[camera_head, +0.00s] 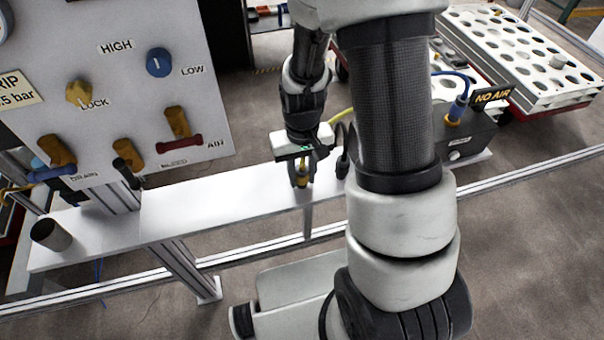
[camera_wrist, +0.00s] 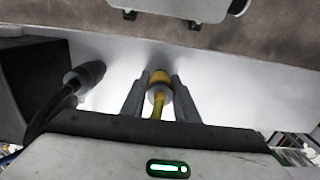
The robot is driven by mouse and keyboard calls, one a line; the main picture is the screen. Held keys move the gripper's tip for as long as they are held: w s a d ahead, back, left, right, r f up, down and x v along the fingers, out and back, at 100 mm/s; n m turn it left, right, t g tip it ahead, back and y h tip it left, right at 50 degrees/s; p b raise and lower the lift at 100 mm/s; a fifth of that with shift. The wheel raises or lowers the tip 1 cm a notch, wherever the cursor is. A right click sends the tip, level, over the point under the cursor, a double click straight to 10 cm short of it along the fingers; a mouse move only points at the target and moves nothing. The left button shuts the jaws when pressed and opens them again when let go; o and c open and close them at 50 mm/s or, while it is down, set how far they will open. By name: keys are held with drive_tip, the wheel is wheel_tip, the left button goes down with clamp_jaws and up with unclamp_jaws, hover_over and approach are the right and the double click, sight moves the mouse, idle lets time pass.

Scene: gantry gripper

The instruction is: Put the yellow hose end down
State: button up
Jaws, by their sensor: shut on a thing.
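The yellow hose end (camera_head: 302,180) points down over the white shelf (camera_head: 235,200), with its yellow hose (camera_head: 341,115) running up behind my wrist. My gripper (camera_head: 302,172) is shut on the hose end. In the wrist view the yellow and grey hose end (camera_wrist: 159,84) sits between the two grey fingers (camera_wrist: 159,98), with the white shelf surface behind it. I cannot tell whether its tip touches the shelf. My arm hides part of the shelf to the right.
A black hose end (camera_wrist: 88,74) is on the left in the wrist view, beside my gripper. A black box with a "NO AIR" sign (camera_head: 491,95) stands at right with a blue hose plugged in. The panel (camera_head: 120,60) and a grey cup (camera_head: 50,235) are left. The shelf between is clear.

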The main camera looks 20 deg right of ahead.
drive_tip(key=o, duration=1.1)
drive_tip(key=shift+f, duration=0.1)
drive_tip(key=shift+c, duration=0.2)
